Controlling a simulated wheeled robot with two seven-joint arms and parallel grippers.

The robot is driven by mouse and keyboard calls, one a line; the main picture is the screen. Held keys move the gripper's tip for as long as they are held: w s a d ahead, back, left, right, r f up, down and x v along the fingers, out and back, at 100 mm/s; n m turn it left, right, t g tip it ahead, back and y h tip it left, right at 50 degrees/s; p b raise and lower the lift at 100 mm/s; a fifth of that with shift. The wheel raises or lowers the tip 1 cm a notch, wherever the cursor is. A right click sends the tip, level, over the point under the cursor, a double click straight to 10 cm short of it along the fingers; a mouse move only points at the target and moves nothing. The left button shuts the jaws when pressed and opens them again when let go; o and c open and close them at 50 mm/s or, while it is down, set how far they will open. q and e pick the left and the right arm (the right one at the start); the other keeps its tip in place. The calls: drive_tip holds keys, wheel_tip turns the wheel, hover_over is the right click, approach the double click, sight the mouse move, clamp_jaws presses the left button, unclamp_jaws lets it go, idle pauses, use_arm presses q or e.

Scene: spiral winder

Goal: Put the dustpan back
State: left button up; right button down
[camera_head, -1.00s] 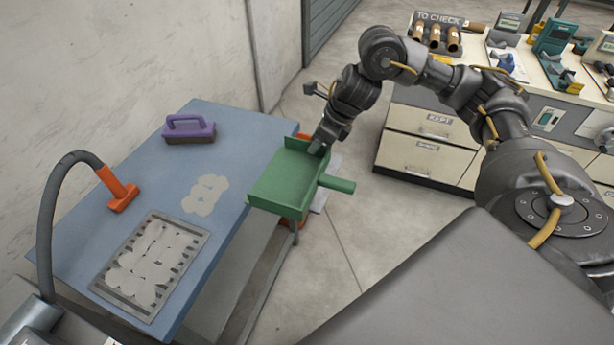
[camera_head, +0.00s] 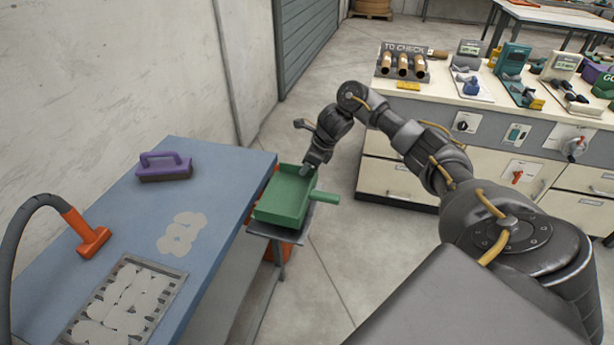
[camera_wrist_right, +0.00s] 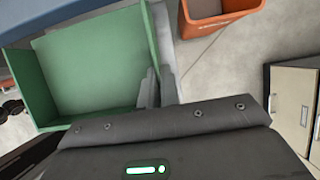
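The green dustpan (camera_head: 284,199) is level, at or just above a small grey shelf (camera_head: 270,231) beside the blue table's right edge. Its handle points right. I cannot tell if its underside touches the shelf. My right gripper (camera_head: 311,167) is at the dustpan's far right wall, pointing down. In the right wrist view, the dustpan (camera_wrist_right: 90,65) fills the upper left. The right gripper's fingers (camera_wrist_right: 158,88) stand close together on either side of its wall and appear shut on it. My left gripper is not in view.
The blue table (camera_head: 215,200) carries a purple brush (camera_head: 164,167), an orange hose nozzle (camera_head: 88,236) and a grey grate (camera_head: 125,305). An orange bin (camera_wrist_right: 215,15) stands on the floor near the dustpan. A drawer cabinet (camera_head: 400,180) is to the right, with clear floor between.

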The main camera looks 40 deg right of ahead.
sight(306, 175)
drive_tip(key=shift+d+f, duration=0.1)
drive_tip(key=shift+f, duration=0.15)
drive_tip(key=shift+w+f, duration=0.15)
drive_tip(key=shift+f, duration=1.4)
drive_tip(key=shift+r, duration=0.1)
drive_tip(key=shift+f, duration=0.25)
drive_tip(key=c, duration=1.6)
unclamp_jaws()
drive_tip(key=shift+r, duration=0.1)
